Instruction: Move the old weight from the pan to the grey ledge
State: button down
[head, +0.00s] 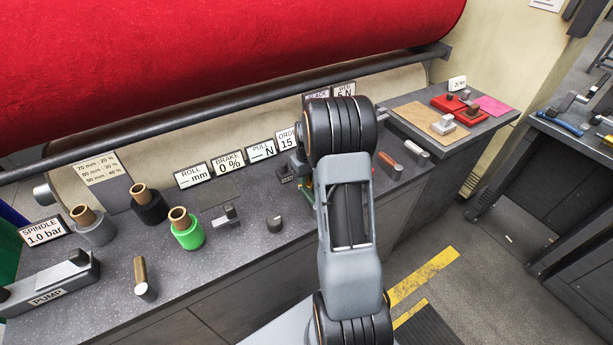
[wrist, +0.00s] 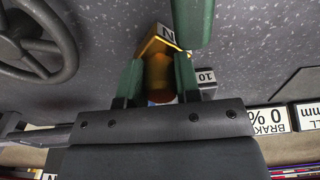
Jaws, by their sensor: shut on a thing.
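In the wrist view my gripper (wrist: 158,66) has its green fingers closed on the two sides of a brass-coloured piece (wrist: 158,78), perhaps the old weight. A yellow body with a label reading N (wrist: 167,36) lies just beyond the fingertips. I cannot tell whether the held piece touches it. A small grey block marked 10 (wrist: 206,75) is right beside the right finger. In the head view my arm hides the gripper and the held piece; the block marked 10 (head: 288,179) shows left of the arm. I cannot make out the pan or the grey ledge for certain.
A green upright part (wrist: 193,22) stands close to my right finger. A dark handwheel (wrist: 32,40) is at left. In the head view, label signs (head: 228,162) line the bench back, several spools (head: 185,228) stand left, and a tan mat (head: 425,120) and red trays (head: 448,102) lie right.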

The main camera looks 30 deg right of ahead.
jog(key=shift+f+b, duration=0.35)
jog(key=shift+f, duration=0.15)
dwell(0.3)
jog(key=c, duration=0.8)
grip_release()
jog(key=shift+o, duration=0.2)
notch_tip(320, 180, up, 14)
jog(key=shift+s, duration=0.3)
jog(key=shift+f, duration=0.1)
